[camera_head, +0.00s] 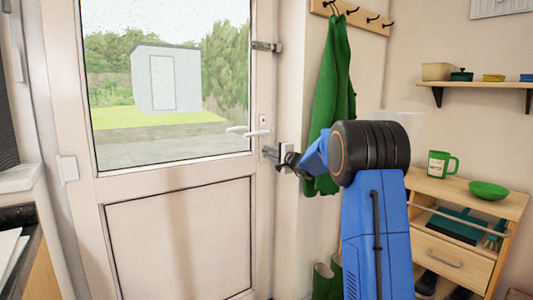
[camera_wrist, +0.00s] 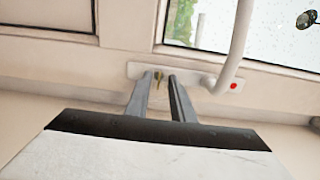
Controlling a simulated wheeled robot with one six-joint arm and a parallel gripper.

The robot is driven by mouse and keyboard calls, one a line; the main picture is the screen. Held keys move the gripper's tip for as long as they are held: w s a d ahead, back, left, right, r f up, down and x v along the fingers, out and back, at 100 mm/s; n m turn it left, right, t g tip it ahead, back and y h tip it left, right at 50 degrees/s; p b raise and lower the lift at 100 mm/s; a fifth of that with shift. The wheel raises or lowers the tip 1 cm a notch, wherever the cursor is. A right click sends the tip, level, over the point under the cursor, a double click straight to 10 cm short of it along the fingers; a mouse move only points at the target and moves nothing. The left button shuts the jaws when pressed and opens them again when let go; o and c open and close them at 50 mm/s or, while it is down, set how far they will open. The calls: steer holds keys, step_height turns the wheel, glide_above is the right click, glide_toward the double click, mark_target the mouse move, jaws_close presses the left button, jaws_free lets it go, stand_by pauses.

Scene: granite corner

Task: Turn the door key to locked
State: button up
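In the wrist view a small brass-coloured key (camera_wrist: 158,77) sits in the pale lock plate (camera_wrist: 202,79) on the door. My gripper (camera_head: 270,154) is at the door's right edge in the head view, just below the white lever handle (camera_head: 243,131). In the wrist view its two grey fingers stand apart, one on each side of the key, with a narrow gap visible around it. Whether either finger touches the key is not clear. In the head view the key is too small or hidden by the gripper to make out.
The door (camera_head: 180,230) looks shut. A metal latch (camera_head: 267,46) is higher on its right edge. A red dot (camera_wrist: 233,86) marks the lock plate beside the handle. A green garment (camera_head: 335,90) hangs right of the door. A wooden cabinet (camera_head: 450,250) stands at the right.

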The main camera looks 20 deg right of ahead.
jaws_close()
steer(key=shift+m, duration=0.3)
steer(key=m, duration=1.7)
steer(key=shift+r, duration=0.1)
steer(key=shift+m, duration=0.3)
